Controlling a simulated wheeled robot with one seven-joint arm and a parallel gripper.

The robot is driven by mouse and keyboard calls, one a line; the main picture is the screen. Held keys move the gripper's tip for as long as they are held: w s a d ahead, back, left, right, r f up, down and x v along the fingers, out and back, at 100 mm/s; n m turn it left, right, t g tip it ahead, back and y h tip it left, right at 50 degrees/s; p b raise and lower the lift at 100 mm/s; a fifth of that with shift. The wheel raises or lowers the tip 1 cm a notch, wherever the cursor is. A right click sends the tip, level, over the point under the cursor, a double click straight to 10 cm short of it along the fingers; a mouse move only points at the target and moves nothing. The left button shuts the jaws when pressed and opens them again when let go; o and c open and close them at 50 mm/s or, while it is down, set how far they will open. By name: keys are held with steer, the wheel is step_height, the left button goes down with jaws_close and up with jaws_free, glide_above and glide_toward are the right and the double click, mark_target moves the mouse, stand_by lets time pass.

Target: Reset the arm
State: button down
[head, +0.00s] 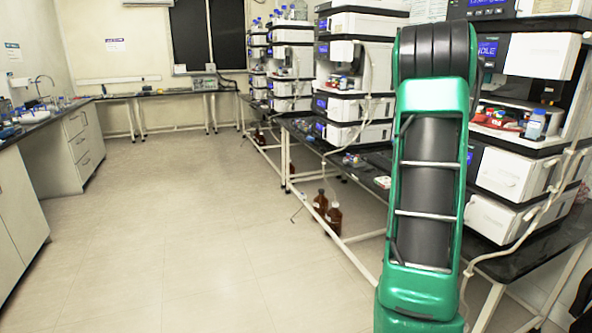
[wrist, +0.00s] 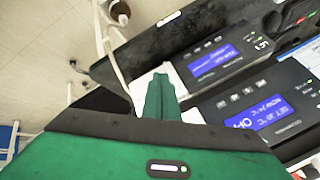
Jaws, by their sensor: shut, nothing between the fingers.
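My arm, with green covers and dark grey tubes, stands upright right of centre in the head view, in front of the bench of instrument stacks. My gripper cannot be made out in that view. In the wrist view, my gripper (wrist: 160,82) is shut and empty, its green fingers together. Beside and beyond it are white instrument modules with blue lit screens (wrist: 213,60), seen tilted. The gap between the fingers and the modules is hard to judge.
Column stacks (head: 343,60) line the dark bench (head: 360,172) on the right. Brown bottles (head: 334,217) stand beneath it. A blue-capped bottle (head: 535,124) sits in the nearest stack. White cabinets (head: 84,145) are on the left. The floor (head: 190,220) between is clear.

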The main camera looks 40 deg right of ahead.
steer(key=w+a+r+n+t+y, duration=0.15)
steer(key=a+n, duration=0.35)
steer(key=a, duration=0.9)
steer(key=w+a+r+n+y, duration=0.1)
steer(key=a+n+y, duration=0.3)
steer(key=a, duration=0.9)
steer(key=s+a+f+n+y, duration=0.1)
steer(key=s+a+n, duration=0.4)
steer(key=a, duration=0.6)
steer(key=s+a+f+n+g+y, duration=0.1)
steer(key=s+a+n, duration=0.4)
steer(key=a, duration=0.7)
steer(key=shift+s+n, duration=0.3)
steer(key=shift+n, duration=0.9)
